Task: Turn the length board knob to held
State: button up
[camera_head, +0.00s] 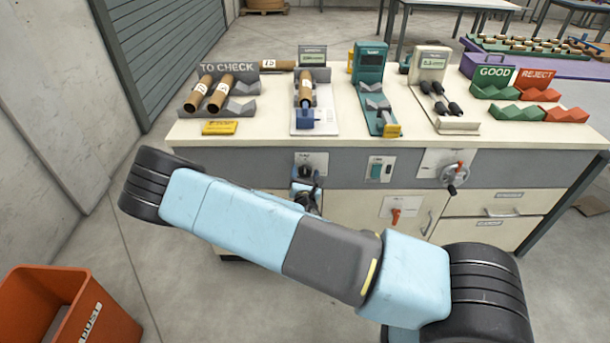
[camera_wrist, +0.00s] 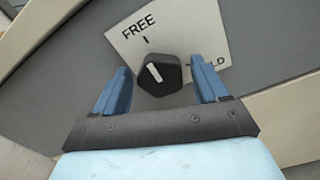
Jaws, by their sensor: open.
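The length board knob (camera_wrist: 165,78) is dark, many-sided and has a white pointer line. In the wrist view it sits on a white plate (camera_wrist: 190,35) marked FREE at top left. A second word ending in "LD" at the right is partly hidden by a finger. The pointer line leans up and left, roughly towards the FREE mark. My gripper (camera_wrist: 160,73) is open, with one blue finger on each side of the knob and visible gaps to it. In the head view the plate (camera_head: 318,158) shows on the bench front, with my gripper (camera_head: 305,183) before it.
Gauges and cardboard tubes stand on the bench top. An orange bin (camera_head: 90,310) stands on the floor at lower left.

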jog(key=shift+c, duration=0.4)
jog(key=c, duration=1)
